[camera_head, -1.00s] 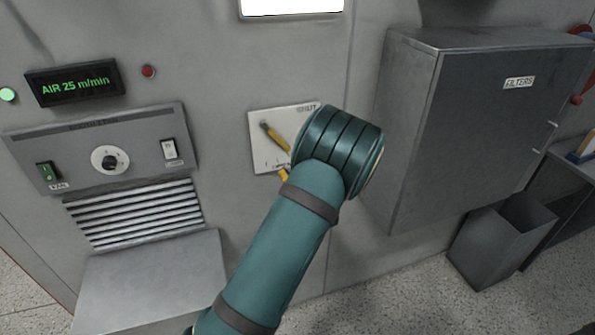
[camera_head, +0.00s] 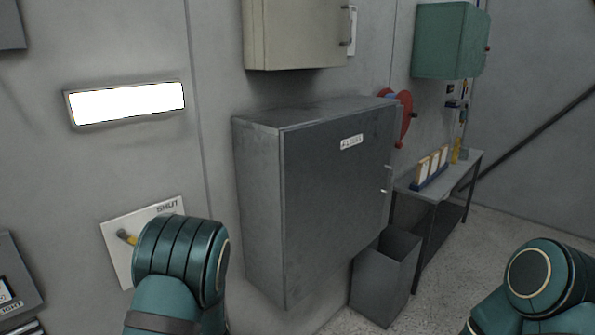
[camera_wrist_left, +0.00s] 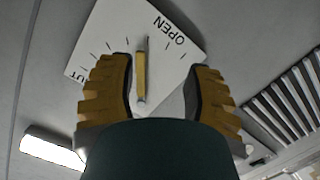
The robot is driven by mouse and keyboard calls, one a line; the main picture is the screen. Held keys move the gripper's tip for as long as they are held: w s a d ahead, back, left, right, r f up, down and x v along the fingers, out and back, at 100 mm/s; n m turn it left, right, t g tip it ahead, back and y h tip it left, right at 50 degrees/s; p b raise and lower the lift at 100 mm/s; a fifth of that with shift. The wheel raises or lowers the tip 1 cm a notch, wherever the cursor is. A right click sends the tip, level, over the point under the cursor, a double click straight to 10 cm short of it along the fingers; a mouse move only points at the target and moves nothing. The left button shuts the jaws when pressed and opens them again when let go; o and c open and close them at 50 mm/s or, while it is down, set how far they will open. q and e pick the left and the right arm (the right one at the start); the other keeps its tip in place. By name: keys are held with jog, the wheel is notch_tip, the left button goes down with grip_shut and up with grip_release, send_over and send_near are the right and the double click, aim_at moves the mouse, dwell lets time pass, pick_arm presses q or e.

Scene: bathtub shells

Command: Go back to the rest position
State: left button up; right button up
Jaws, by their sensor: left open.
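My left gripper (camera_wrist_left: 158,68) is open in the left wrist view, with yellow ribbed fingers spread apart. Between them shows a yellow-handled lever (camera_wrist_left: 141,75) on a white plate (camera_wrist_left: 183,62) marked OPEN and, partly cut off, SHUT. The fingers do not close on the lever; I cannot tell the depth between them. In the head view the same plate (camera_head: 112,250) and lever (camera_head: 127,237) are on the wall at lower left. My teal left arm covers the plate's lower right part, and my left gripper is hidden there. My right arm shows at lower right, its gripper out of view.
A large grey filter cabinet (camera_head: 335,195) juts from the wall right of the plate. A grey bin (camera_head: 385,280) stands below it. A side table (camera_head: 465,170) holds upright panels (camera_head: 430,168). A beige cabinet (camera_head: 297,35) and green cabinet (camera_head: 445,40) hang higher.

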pick_arm(q)
jog(key=s+d+f+m+g+h+b, duration=0.25)
jog(key=s+d+f+h, duration=0.2)
jog(key=f, duration=0.55)
jog(key=s+d+f+m+g+h+b, duration=0.1)
jog(key=s+d+f+m+h, duration=0.4)
jog(key=f, duration=0.5)
jog(key=s+d+f+m+g+h+b, duration=0.1)
jog(key=s+d+f+m+g+h, duration=0.1)
jog(key=s+d, duration=0.5)
jog(key=s+d+f+m+g+h+b, duration=0.2)
jog(key=s+d+f+m+g+h, duration=0.1)
jog(key=s+d, duration=0.5)
jog(key=shift+f+m+g+h, duration=0.15)
jog(key=shift+m+g+h, duration=0.2)
jog(key=shift+m+h, duration=0.15)
dwell(4.0)
